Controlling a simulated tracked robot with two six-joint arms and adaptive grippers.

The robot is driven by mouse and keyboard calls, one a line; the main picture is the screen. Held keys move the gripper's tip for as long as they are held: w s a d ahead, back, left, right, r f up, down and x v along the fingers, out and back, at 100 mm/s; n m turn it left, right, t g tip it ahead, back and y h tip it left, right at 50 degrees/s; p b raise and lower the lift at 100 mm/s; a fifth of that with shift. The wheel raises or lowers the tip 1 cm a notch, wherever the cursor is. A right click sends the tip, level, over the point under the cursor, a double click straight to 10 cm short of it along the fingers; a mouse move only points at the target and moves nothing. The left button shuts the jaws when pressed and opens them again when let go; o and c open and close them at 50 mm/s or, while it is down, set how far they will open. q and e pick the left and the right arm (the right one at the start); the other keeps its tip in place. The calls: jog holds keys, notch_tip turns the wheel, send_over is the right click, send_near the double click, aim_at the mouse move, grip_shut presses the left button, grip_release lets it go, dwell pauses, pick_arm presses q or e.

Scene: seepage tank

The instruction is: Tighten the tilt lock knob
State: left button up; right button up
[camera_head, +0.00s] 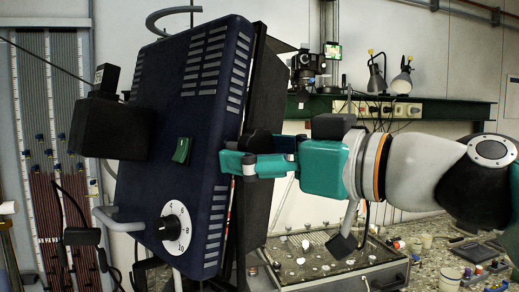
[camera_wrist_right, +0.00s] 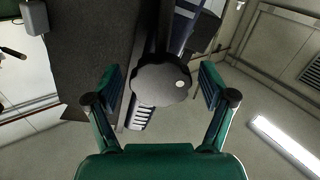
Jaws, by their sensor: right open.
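The tilt lock knob (camera_wrist_right: 160,84) is a dark, lobed disc with a small pale dot, in the middle of the right wrist view. My right gripper (camera_wrist_right: 163,88) is open, with one teal finger on each side of the knob and a small gap showing at both sides. In the head view my right gripper (camera_head: 241,164) reaches in from the right to the side of the tilted dark blue housing (camera_head: 205,150). There its fingers partly hide the knob area. My left gripper is not in view.
The housing carries a white dial (camera_head: 173,227), a green switch (camera_head: 182,150) and grey handles. Behind it stands a dark panel (camera_head: 268,110). A cluttered bench (camera_head: 430,230) with a shallow case (camera_head: 340,267) lies below my right arm. A shelf with lamps (camera_head: 401,80) runs behind.

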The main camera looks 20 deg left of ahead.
jog(key=c, duration=1.2)
jog(key=shift+o, duration=0.2)
